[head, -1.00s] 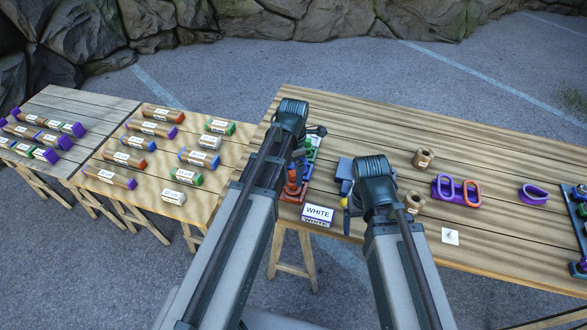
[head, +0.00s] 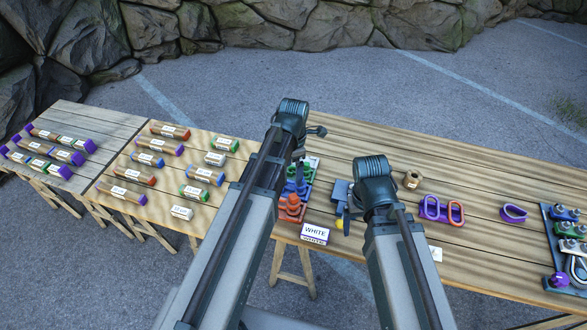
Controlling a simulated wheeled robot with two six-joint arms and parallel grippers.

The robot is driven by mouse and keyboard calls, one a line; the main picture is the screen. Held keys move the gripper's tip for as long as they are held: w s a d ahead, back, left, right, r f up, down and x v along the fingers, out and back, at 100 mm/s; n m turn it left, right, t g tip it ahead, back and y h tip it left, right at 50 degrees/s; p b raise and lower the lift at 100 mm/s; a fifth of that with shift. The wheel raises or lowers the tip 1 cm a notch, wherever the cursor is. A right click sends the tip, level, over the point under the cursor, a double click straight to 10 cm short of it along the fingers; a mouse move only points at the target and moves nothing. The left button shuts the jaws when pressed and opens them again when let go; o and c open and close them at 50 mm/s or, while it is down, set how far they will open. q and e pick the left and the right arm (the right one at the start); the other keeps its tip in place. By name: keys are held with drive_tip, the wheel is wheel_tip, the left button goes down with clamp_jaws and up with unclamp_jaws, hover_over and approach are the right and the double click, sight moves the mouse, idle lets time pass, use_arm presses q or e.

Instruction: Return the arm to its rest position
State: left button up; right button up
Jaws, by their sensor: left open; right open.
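My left arm reaches up from the bottom, and its gripper (head: 316,131) shows only as a small dark part beside the wrist, over the long wooden table (head: 470,165). My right arm stands beside it; its gripper (head: 345,214) is mostly hidden behind the dark wrist, near a blue block (head: 342,190). Both grippers are open, and I see nothing held in either. A white box labelled WHITE (head: 315,233) sits at the table's front edge, between the arms.
Labelled tubes (head: 125,194) cover the left tables.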

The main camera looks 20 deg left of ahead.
sight(293, 196)
idle(0.4)
use_arm(q)
wheel_tip(293, 196, down, 13)
drive_tip(key=b, duration=1.3)
drive_tip(key=shift+f+b, duration=0.2)
drive_tip(key=shift+b, duration=0.1)
drive_tip(key=shift+r, duration=0.15)
wheel_tip(293, 196, up, 14)
drive_tip(key=p, duration=1.4)
wheel_tip(293, 196, down, 16)
drive_tip(key=b, duration=1.5)
drive_tip(key=shift+r, duration=0.25)
drive_tip(key=shift+r+n+p, duration=0.35)
drive_tip(key=shift+r+n, duration=0.1)
drive_tip(key=shift+n, duration=0.05)
drive_tip(key=n, duration=0.6)
drive_tip(key=shift+r+p, duration=0.85)
